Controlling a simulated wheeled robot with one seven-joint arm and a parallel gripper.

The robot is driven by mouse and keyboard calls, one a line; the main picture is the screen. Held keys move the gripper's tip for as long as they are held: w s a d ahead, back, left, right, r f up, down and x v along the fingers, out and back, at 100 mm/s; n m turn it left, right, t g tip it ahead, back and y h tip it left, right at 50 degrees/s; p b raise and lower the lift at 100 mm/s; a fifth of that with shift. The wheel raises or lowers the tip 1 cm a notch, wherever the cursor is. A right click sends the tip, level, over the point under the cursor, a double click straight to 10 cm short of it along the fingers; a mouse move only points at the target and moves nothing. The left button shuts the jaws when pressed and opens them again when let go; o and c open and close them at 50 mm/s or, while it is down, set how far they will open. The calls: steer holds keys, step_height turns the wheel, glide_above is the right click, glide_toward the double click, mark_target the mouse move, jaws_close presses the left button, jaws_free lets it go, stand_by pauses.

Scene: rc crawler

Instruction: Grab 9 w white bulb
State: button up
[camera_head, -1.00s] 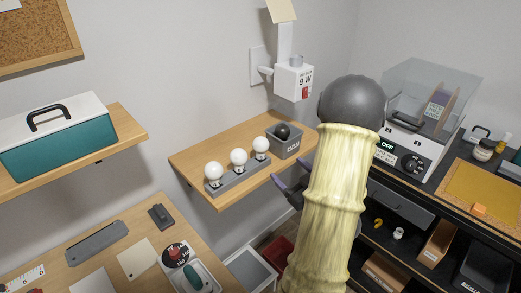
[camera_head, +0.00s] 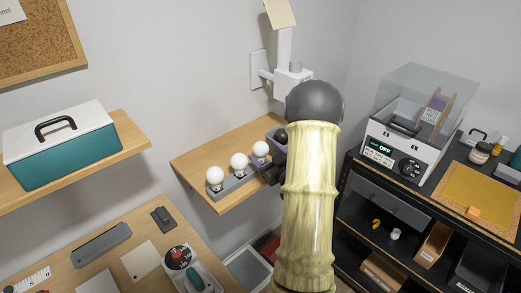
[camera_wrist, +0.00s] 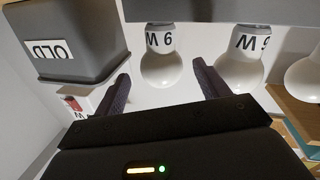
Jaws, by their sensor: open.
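Three white bulbs stand in a row on a grey holder (camera_head: 232,186) on a wooden shelf. In the head view they are the left bulb (camera_head: 215,174), the middle bulb (camera_head: 239,160) and the right bulb (camera_head: 260,148). The wrist view appears upside down; the bulb nearest the bin (camera_wrist: 162,68) and the one beside it (camera_wrist: 240,68) have bases reading "9 W". My gripper (camera_wrist: 160,72) is open, its dark fingers spread on either side of the bulb nearest the bin in that view. Contact cannot be told. In the head view my gripper (camera_head: 270,166) is beside the right bulb, partly hidden by my arm.
A grey bin marked "OLD" (camera_wrist: 75,35) stands close beside the bulbs; a dark ball (camera_head: 281,135) shows there in the head view. A white wall fixture (camera_head: 290,82) is above the shelf. A black bench with a clear-lidded machine (camera_head: 405,135) stands at right.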

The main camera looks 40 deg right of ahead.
steer(key=shift+w, duration=0.1)
steer(key=w, duration=0.1)
steer(key=w+p, duration=0.1)
steer(key=w, duration=0.1)
steer(key=w+p, duration=0.1)
steer(key=w, duration=0.1)
steer(key=shift+w+f, duration=0.1)
steer(key=shift+f, duration=0.15)
steer(key=shift+c, duration=0.2)
steer(key=c, duration=1)
